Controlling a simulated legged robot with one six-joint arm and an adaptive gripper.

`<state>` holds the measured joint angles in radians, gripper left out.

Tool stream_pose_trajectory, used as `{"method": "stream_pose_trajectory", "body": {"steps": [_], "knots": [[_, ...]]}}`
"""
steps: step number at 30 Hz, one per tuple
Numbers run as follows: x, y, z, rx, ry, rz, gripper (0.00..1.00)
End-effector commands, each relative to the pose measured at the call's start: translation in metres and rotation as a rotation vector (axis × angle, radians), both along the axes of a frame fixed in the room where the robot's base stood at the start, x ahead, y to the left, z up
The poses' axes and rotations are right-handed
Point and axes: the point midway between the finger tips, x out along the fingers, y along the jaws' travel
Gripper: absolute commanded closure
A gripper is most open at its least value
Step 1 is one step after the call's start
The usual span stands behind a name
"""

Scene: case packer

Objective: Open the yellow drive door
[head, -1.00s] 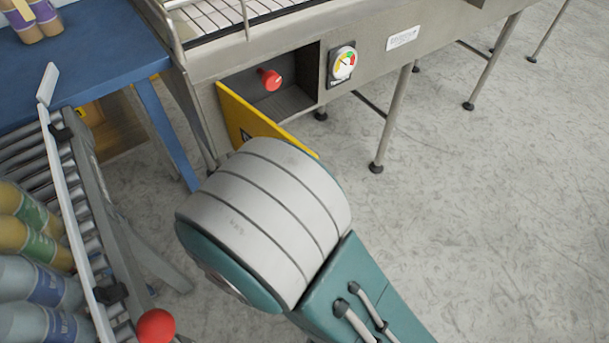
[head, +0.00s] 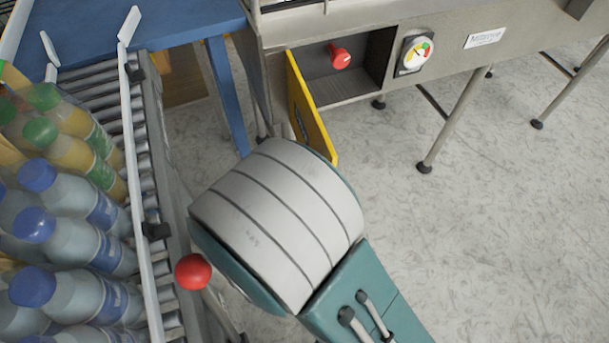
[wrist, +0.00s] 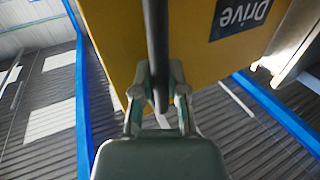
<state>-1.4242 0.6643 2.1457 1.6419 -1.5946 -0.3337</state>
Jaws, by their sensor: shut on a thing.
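The yellow drive door (head: 311,108) stands swung open from the left side of a recess in the grey machine. In the head view its lower part is partly hidden behind my arm. In the wrist view the yellow door (wrist: 195,60) fills the upper middle, with a dark "Drive" label (wrist: 240,16). My gripper (wrist: 160,98) is shut on a dark bar-like handle (wrist: 157,40) in front of the door. My gripper is hidden behind my arm in the head view.
A red knob (head: 340,57) sits inside the open recess (head: 350,85). A roller conveyor (head: 150,190) with several bottles stands at left, beside a blue table (head: 150,25). The floor at right is mostly clear.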

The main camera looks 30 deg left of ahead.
Motion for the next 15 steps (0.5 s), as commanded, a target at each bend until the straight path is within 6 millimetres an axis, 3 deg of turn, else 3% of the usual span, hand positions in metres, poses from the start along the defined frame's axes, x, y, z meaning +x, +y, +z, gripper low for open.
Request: {"method": "stream_pose_trajectory", "body": {"steps": [1, 3, 15], "knots": [[0.001, 0.0019, 0.0016, 0.004, -0.003, 0.004, 0.68], [0.001, 0.0016, 0.0014, 0.003, -0.003, 0.003, 0.46], [0.0006, -0.0015, 0.0045, 0.005, -0.001, 0.001, 0.46]]}}
